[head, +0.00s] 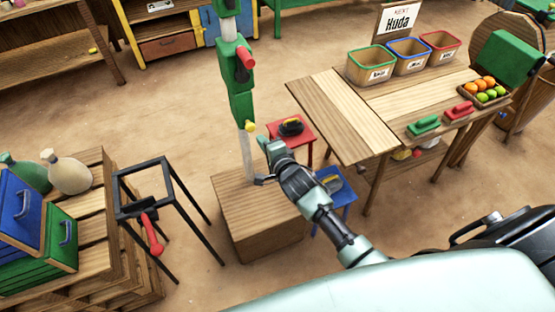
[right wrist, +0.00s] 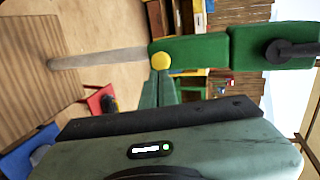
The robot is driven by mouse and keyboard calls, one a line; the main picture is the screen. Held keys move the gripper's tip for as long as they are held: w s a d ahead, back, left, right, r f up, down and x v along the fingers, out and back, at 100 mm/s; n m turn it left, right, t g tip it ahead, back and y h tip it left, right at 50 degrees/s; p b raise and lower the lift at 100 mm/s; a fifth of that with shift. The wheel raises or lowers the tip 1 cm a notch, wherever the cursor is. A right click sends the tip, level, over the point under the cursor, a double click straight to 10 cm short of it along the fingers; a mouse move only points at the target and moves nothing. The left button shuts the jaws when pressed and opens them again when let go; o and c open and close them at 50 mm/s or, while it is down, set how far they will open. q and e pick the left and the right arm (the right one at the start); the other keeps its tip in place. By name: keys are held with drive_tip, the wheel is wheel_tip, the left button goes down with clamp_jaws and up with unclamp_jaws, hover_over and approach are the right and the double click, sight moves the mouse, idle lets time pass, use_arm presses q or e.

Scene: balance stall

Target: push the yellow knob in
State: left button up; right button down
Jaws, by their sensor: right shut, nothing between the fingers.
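The yellow knob (head: 250,127) sticks out from the lower end of a green upright post (head: 241,100), just above a pale grey rod (head: 246,155). My right gripper (head: 264,143) is shut and empty, with its tips just below and right of the knob. In the right wrist view the knob (right wrist: 161,62) is a round yellow disc on the green post (right wrist: 190,50). The shut fingers (right wrist: 160,80) point at it, with their tips right by it. I cannot tell whether they touch. My left gripper is out of view.
The rod stands over a wooden box (head: 262,222). A red stool (head: 302,131) and a blue stool (head: 345,196) are close by my right arm. A wooden table (head: 345,120) stands to the right. A black frame stand (head: 190,185) is at the left.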

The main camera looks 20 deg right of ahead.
drive_tip(key=a+v, duration=0.1)
drive_tip(key=v, duration=0.7)
drive_tip(key=s+d+f+n+g, duration=0.1)
drive_tip(key=s+f+n+g, duration=0.4)
drive_tip(key=f, duration=0.9)
drive_tip(key=s+d+f+n+g, duration=0.1)
drive_tip(key=s+f+n, duration=0.3)
drive_tip(key=s+f, duration=0.7)
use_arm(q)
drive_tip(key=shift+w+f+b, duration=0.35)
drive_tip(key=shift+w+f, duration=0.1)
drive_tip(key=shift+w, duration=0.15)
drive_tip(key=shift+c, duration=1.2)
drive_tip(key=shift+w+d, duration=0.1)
use_arm(e)
drive_tip(key=s+d+f+n+g, duration=0.1)
drive_tip(key=s+f+n+g, duration=0.1)
drive_tip(key=s+f, duration=0.5)
drive_tip(key=s+d+f+n+g, duration=0.2)
drive_tip(key=s+f+n, duration=0.3)
drive_tip(key=s, duration=0.7)
drive_tip(key=s+d+f+n+g+h, duration=0.1)
drive_tip(key=s+f+n+g, duration=0.2)
drive_tip(key=s+f, duration=0.5)
drive_tip(key=shift+s+d+f, duration=0.2)
drive_tip(key=shift+s+f, duration=0.15)
drive_tip(key=shift+s, duration=0.45)
